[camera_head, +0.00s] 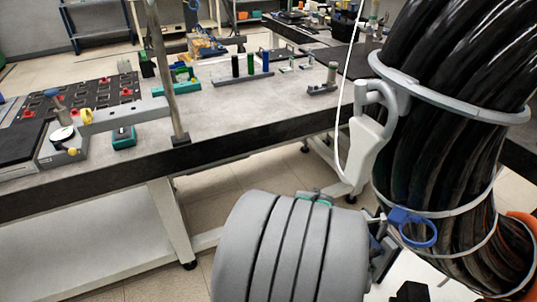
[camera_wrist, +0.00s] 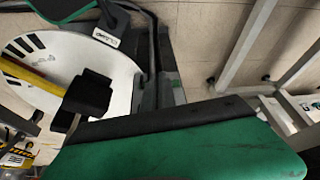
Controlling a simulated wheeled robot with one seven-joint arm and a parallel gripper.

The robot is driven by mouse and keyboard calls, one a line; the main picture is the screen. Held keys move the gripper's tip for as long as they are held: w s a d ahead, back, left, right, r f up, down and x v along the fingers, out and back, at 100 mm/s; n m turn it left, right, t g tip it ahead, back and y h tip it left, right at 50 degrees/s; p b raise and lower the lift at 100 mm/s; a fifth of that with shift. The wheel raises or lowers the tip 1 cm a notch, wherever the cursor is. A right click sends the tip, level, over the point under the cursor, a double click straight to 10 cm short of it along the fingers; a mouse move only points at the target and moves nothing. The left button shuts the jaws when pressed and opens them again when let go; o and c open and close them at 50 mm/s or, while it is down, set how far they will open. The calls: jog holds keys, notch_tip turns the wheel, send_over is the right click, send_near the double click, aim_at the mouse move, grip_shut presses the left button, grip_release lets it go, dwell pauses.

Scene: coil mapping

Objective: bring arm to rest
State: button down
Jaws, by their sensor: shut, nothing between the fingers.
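A large grey ribbed rounded body (camera_head: 290,250), which may be part of my own arm, fills the lower middle of the head view. I cannot make out my gripper's fingers for certain in either view. The wrist view looks steeply down past a green panel with a black edge (camera_wrist: 185,150) towards the floor. A black block (camera_wrist: 88,92) shows in front of a white round surface there; I cannot tell what it belongs to.
A long workbench (camera_head: 240,120) with small tools runs across the head view. A thick black bundle of hoses (camera_head: 430,150) with grey bands stands close on the right. Tiled floor (camera_wrist: 210,40) and metal legs (camera_wrist: 245,45) show in the wrist view.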

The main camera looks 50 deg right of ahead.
jog(key=w+a+r+n+t+y+p, duration=0.1)
jog(key=w+a+r+n+t+p, duration=0.1)
jog(key=w+a+r+n+p, duration=0.35)
jog(key=w+a+r+n+t+p, duration=0.1)
jog(key=w+a+r+n+p, duration=0.15)
jog(key=w+a+r, duration=0.6)
jog(key=w+a+r+n+y+p, duration=0.1)
jog(key=w+a+r+n+p, duration=0.2)
jog(key=a+r+n, duration=0.3)
jog(key=w+a+r+n+t+y+p, duration=0.1)
jog(key=w+a+r+n+y+p, duration=0.1)
jog(key=a+r, duration=1)
jog(key=w+n+p, duration=0.1)
jog(key=n+p, duration=0.1)
jog(key=n, duration=0.1)
jog(key=shift+w+n, duration=0.15)
jog(key=shift+n, duration=0.25)
